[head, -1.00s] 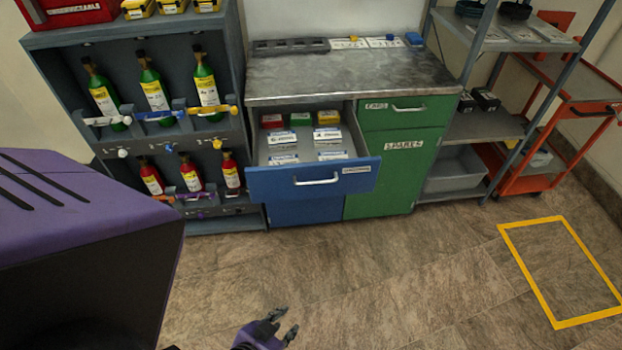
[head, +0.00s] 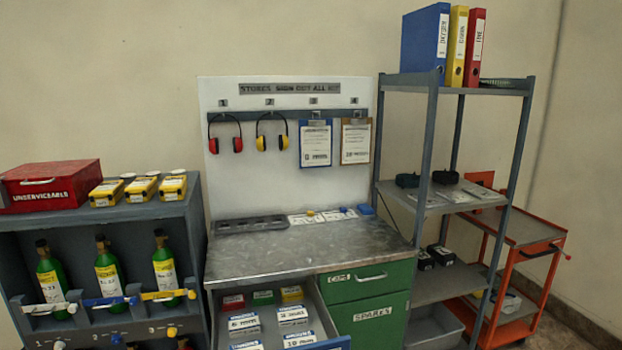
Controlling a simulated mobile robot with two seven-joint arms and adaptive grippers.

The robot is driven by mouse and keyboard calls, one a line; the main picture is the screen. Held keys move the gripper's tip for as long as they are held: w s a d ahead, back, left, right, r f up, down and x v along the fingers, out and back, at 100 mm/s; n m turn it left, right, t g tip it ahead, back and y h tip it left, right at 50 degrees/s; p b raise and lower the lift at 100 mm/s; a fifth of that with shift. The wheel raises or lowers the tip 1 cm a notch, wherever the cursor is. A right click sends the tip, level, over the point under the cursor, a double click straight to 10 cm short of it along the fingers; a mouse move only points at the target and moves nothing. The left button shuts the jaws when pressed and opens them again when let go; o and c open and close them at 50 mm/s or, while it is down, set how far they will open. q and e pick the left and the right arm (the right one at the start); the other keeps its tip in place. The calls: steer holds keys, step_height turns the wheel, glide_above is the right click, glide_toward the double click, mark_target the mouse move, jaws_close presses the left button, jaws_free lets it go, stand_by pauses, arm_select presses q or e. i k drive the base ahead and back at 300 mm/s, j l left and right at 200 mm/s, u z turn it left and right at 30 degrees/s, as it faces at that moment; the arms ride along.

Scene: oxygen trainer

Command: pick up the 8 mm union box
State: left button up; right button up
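The open drawer (head: 325,340) below the steel worktop holds several white boxes with blue label bands. One box (head: 243,322) is at the left and one (head: 293,315) at the right. In front of them are a left box (head: 247,346), cut by the picture's bottom edge, and a right box (head: 300,339). Their print is too small to read surely, so I cannot tell which is the 8 mm union box. Neither of my grippers is in view.
Red (head: 233,301), green (head: 263,297) and yellow (head: 291,293) small boxes sit at the drawer's back. The worktop (head: 300,252) is mostly clear. A bottle rack (head: 190,240) stands left, a green cabinet (head: 372,310) and a grey shelf unit (head: 425,200) right.

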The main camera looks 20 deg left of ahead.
mark_target(295, 316)
steer(key=j+u, duration=0.25)
steer(key=u, duration=0.15)
steer(key=j+u, duration=0.35)
steer(key=i+l, duration=0.05)
